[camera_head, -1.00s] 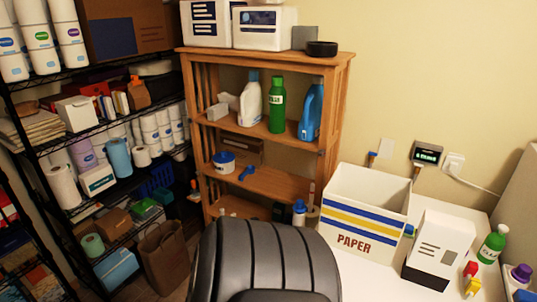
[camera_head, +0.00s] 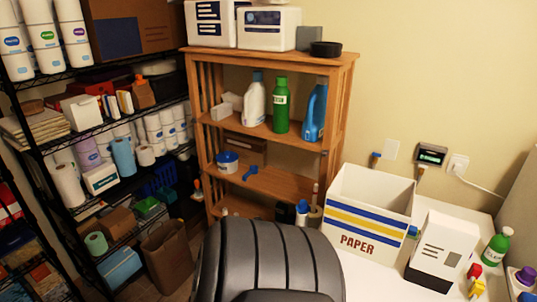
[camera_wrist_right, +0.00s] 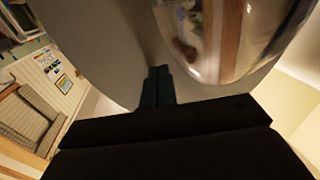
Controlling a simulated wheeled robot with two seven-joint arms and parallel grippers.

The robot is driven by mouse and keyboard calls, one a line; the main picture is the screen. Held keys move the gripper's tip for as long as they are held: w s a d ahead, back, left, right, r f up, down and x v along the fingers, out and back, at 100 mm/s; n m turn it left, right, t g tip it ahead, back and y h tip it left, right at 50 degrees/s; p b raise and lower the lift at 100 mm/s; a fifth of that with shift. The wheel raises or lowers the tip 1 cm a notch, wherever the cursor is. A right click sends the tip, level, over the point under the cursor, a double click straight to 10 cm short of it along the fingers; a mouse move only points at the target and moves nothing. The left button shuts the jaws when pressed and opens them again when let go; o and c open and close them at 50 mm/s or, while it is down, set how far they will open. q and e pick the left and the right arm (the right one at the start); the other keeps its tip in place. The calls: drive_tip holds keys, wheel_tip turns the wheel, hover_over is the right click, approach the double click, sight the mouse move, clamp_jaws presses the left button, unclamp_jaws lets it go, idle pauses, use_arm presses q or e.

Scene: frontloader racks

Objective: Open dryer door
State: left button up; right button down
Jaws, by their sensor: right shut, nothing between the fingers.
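In the right wrist view, a shiny, rounded, glass-like bulge (camera_wrist_right: 225,40) fills the upper right. It looks like the dryer door's window. A smooth grey curved surface (camera_wrist_right: 105,45) surrounds it on the left and below; I cannot tell the door's edge or handle. My right gripper (camera_wrist_right: 158,72) is shut and empty, its dark fingertips in front of the grey surface, just left of the bulge. I cannot tell whether they touch it. The dryer door is not clearly visible in the head view. My left gripper is in neither view.
In the head view, a wooden shelf (camera_head: 272,183) with bottles stands in the middle. A black wire rack (camera_head: 85,140) with paper rolls is at left. A white PAPER bin (camera_head: 365,215) sits on a white surface (camera_head: 375,280) at right. A plaid seat (camera_wrist_right: 22,120) shows in the wrist view.

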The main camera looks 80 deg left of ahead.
drive_tip(key=w+d, duration=0.7)
drive_tip(key=d, duration=0.1)
idle(0.4)
drive_tip(key=shift+w, duration=0.1)
drive_tip(key=a+v, duration=0.1)
drive_tip(key=v, duration=0.6)
drive_tip(key=shift+a, duration=0.45)
idle(0.5)
